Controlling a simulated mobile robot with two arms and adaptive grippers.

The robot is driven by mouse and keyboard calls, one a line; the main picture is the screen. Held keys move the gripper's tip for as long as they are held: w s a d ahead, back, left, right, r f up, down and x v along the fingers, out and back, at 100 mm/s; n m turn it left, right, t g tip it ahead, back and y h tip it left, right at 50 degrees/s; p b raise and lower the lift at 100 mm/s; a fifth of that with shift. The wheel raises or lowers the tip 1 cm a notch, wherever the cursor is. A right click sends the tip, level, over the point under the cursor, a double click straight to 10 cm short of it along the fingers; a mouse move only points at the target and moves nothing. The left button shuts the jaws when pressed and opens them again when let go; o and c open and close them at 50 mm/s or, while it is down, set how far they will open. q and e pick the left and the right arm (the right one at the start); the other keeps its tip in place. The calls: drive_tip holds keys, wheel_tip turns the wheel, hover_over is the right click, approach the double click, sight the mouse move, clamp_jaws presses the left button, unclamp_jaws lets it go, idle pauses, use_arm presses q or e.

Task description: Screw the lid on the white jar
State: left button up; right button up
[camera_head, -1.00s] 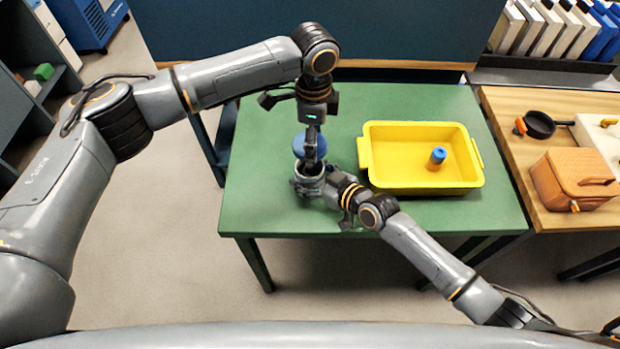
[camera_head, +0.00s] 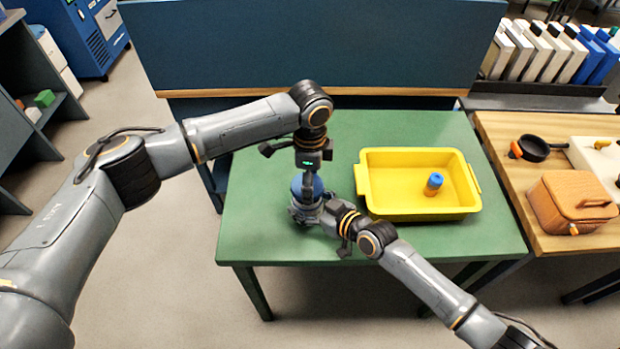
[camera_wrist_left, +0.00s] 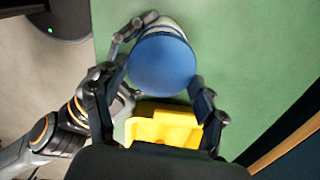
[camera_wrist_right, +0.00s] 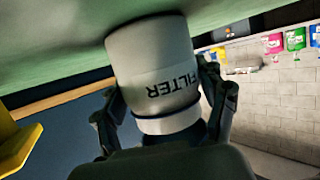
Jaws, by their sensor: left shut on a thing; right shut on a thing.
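The blue round lid (camera_head: 305,188) is between the fingers of my left gripper (camera_head: 312,180), over the mouth of the white jar. In the left wrist view the lid (camera_wrist_left: 162,65) is seen from above, with a strip of the white jar (camera_wrist_left: 165,23) beyond its edge. My right gripper (camera_head: 312,212) is shut around the jar at the table's left part. In the right wrist view the jar (camera_wrist_right: 150,55) shows its "FILTER" print upside down. I cannot tell whether the lid touches the rim or sits level.
A yellow bin (camera_head: 415,211) with a blue-and-orange small item (camera_head: 433,184) inside stands right of the jar on the green table (camera_head: 375,130). A wooden table (camera_head: 500,130) with an orange-brown box (camera_head: 575,200) and a black pan (camera_head: 533,147) adjoins on the right.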

drive_tip(key=shift+f, duration=0.1)
use_arm(q)
drive_tip(key=shift+f, duration=0.9)
drive_tip(key=shift+f, duration=0.55)
use_arm(e)
clamp_jaws()
use_arm(q)
drive_tip(key=m, duration=0.5)
drive_tip(key=shift+s, duration=0.15)
drive_tip(key=m, duration=0.6)
drive_tip(key=shift+s+a+m, duration=0.1)
drive_tip(key=shift+a+m, duration=0.1)
drive_tip(key=shift+m, duration=0.1)
drive_tip(key=m, duration=0.6)
drive_tip(key=shift+a+m, duration=0.2)
drive_tip(key=shift+m, duration=0.1)
drive_tip(key=m, duration=0.4)
drive_tip(key=shift+a, duration=0.1)
drive_tip(key=m, duration=0.3)
drive_tip(key=shift+m, duration=0.4)
use_arm(e)
drive_tip(key=shift+d, duration=0.1)
